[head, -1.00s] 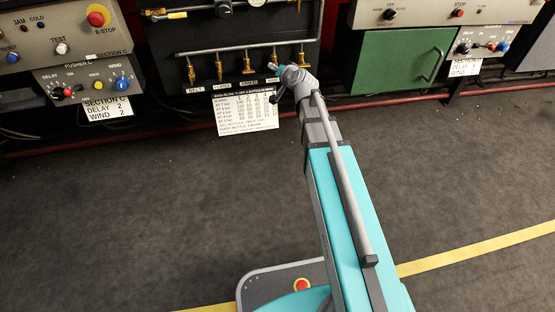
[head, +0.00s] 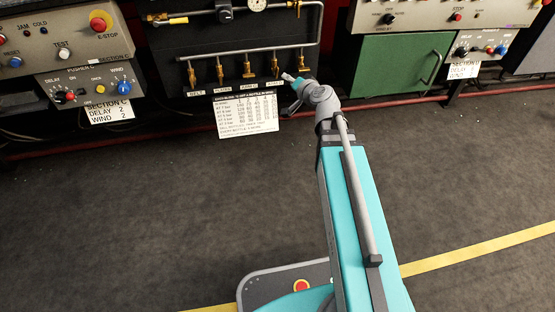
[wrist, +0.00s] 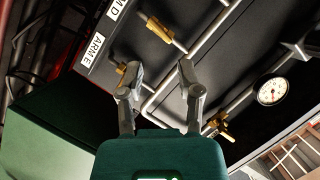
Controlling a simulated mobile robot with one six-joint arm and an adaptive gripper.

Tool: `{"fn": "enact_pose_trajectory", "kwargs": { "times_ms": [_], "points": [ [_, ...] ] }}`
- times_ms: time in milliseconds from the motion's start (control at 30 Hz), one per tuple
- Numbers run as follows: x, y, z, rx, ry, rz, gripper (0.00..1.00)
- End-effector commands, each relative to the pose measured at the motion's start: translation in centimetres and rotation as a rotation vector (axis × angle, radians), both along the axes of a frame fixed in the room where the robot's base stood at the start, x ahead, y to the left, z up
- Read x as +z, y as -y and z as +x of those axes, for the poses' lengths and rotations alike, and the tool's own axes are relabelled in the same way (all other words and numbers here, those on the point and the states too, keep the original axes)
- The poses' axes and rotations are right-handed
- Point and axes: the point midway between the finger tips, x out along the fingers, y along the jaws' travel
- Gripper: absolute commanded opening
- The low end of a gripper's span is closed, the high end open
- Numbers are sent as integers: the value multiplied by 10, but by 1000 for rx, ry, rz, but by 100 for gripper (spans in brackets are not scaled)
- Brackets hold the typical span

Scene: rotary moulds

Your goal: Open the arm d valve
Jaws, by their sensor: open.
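The arm d valve (wrist: 160,30) is a small brass valve beside the partly cut-off "D" label at the top of the wrist view. In the head view it appears to be the fourth brass valve (head: 274,66) along the pipe. The brass arm E valve (wrist: 121,68) is close to my left fingertip, by the "ARM E" label. My gripper (wrist: 160,68) is open and empty, its fingers spread below the arm d valve in the picture. In the head view my gripper (head: 290,80) is at the panel's lower right. Contact with the arm E valve cannot be told.
A pressure gauge (wrist: 272,92) and another brass valve (wrist: 222,126) are on the right of the wrist view. A paper chart (head: 246,115) hangs below the panel. A green cabinet (head: 400,62) stands to the right. The floor in front is clear.

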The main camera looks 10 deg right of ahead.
Motion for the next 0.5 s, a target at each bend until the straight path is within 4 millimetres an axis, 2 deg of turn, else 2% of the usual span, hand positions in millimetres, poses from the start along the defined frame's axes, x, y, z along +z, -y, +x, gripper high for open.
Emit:
{"fn": "enact_pose_trajectory", "kwargs": {
  "times_ms": [33, 300, 333, 500],
  "points": [
    [4, 2, -10, -2, 0, 1, 46],
    [13, 14, -45, -1, -1, 1, 46],
    [3, 10, -41, 15, -11, -6, 46],
    [-18, -4, -45, 73, -58, -32, 46]
  ]
}}
